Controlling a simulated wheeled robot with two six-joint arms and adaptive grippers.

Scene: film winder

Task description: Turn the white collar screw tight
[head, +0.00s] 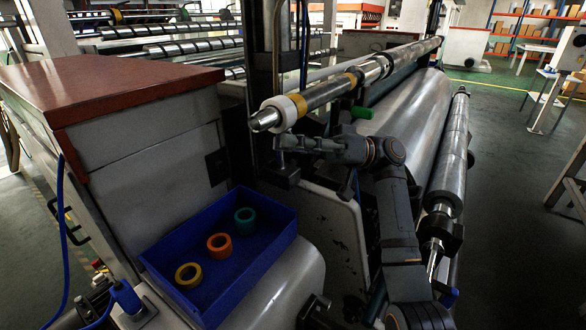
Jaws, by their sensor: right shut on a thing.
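The white collar (281,112) sits around the near end of the steel shaft (325,93), just behind its tapered tip. My right gripper (283,142) comes in from the right, directly below the collar, with its fingers pointing left. It is shut at the collar's underside. The screw itself is too small and too covered by the fingers to make out, and I cannot see how far in it sits. My left gripper is not in view.
A yellow band (299,102) is on the shaft beside the collar. A blue tray (172,272) below left holds a yellow ring (188,275), an orange ring (219,245) and a teal ring (245,221). A large roll (415,110) lies right of the shaft; a green knob (361,112) is near my wrist.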

